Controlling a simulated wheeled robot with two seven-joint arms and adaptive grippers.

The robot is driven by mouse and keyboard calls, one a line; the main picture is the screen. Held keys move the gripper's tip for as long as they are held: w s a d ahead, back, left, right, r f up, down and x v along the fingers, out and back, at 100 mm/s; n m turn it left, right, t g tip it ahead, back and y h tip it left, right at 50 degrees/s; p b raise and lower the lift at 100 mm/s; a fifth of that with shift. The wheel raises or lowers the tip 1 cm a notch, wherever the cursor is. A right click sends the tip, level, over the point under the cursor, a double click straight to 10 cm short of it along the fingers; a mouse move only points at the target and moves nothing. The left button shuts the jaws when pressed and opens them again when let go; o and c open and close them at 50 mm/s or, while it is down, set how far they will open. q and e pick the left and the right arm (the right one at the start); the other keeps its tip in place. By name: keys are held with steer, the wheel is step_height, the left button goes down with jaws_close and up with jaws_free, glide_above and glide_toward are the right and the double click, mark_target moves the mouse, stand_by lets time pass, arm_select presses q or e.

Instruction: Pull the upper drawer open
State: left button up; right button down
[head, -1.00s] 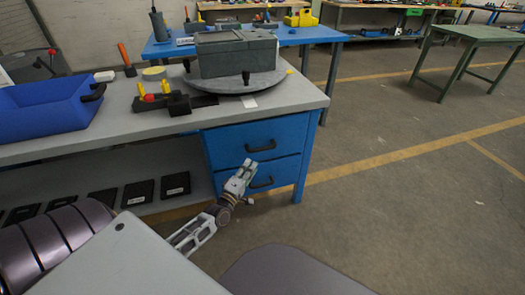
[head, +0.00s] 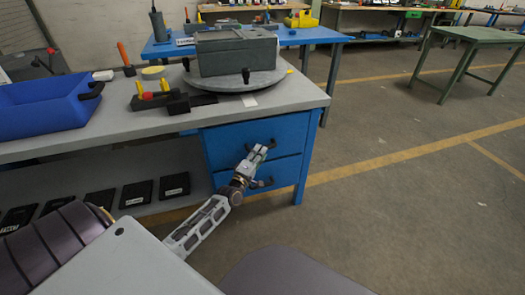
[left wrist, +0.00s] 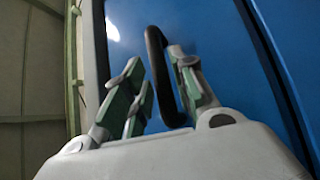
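The blue upper drawer (head: 222,146) is shut in the right end of the grey workbench, in the head view. Its black handle (head: 273,143) is mostly hidden by my left gripper (head: 259,150), which is right at it. In the left wrist view the black handle (left wrist: 160,75) stands between the two fingers of my left gripper (left wrist: 165,85), closer to the right-hand finger. The fingers are apart, with a gap between the left-hand finger and the handle. My right gripper does not show.
The lower drawer (head: 285,173) is shut below, partly behind my left gripper. On the bench stand a blue bin (head: 45,108), a grey box (head: 235,55) on a round turntable (head: 262,82), and small parts.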

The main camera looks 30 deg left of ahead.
arm_select(q)
steer(key=shift+w+a+r+b, duration=0.1)
steer(key=shift+w+b, duration=0.1)
steer(key=shift+w, duration=0.55)
steer(key=shift+w+a+r+b, duration=0.1)
steer(key=shift+w+b, duration=0.05)
steer(key=shift+w, duration=0.6)
steer(key=shift+d, duration=0.1)
jaws_close()
